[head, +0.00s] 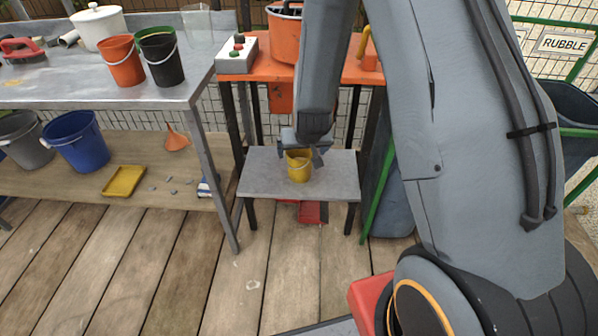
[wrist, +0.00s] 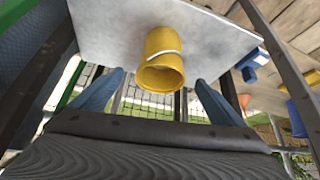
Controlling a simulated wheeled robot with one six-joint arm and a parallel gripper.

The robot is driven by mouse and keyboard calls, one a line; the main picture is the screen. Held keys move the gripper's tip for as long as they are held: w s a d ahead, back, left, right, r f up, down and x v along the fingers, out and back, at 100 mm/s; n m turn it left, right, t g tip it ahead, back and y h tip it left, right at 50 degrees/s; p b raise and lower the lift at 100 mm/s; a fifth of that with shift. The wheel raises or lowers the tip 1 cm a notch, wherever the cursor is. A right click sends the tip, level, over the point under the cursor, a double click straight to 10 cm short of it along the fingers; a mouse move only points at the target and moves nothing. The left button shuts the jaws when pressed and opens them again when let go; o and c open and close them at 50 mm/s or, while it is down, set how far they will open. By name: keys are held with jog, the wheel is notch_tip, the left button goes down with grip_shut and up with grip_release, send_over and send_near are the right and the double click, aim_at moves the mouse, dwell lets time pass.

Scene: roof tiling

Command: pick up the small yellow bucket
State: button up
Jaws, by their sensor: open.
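The small yellow bucket (head: 299,166) stands on a small grey table (head: 260,183) in the head view. It has a pale handle. In the wrist view the yellow bucket (wrist: 161,62) is ahead of my gripper, roughly centred between the jaws, and its open mouth shows. My gripper (wrist: 154,90) is open and empty, with a blue finger on each side. In the head view my gripper (head: 303,148) is just above and behind the bucket's rim and partly overlaps it, so I cannot tell whether they touch.
A metal bench (head: 60,90) at left carries an orange bucket (head: 123,62), a black bucket (head: 162,60) and a white pot (head: 99,27). A blue bucket (head: 76,141) and yellow tray (head: 124,181) are on its lower shelf. An orange machine table (head: 350,72) stands behind the small table.

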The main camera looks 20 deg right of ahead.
aim_at(300, 157)
jog(key=b+x, duration=0.1)
jog(key=x, duration=0.7)
jog(key=shift+w+a+r, duration=0.1)
jog(key=c, duration=1.6)
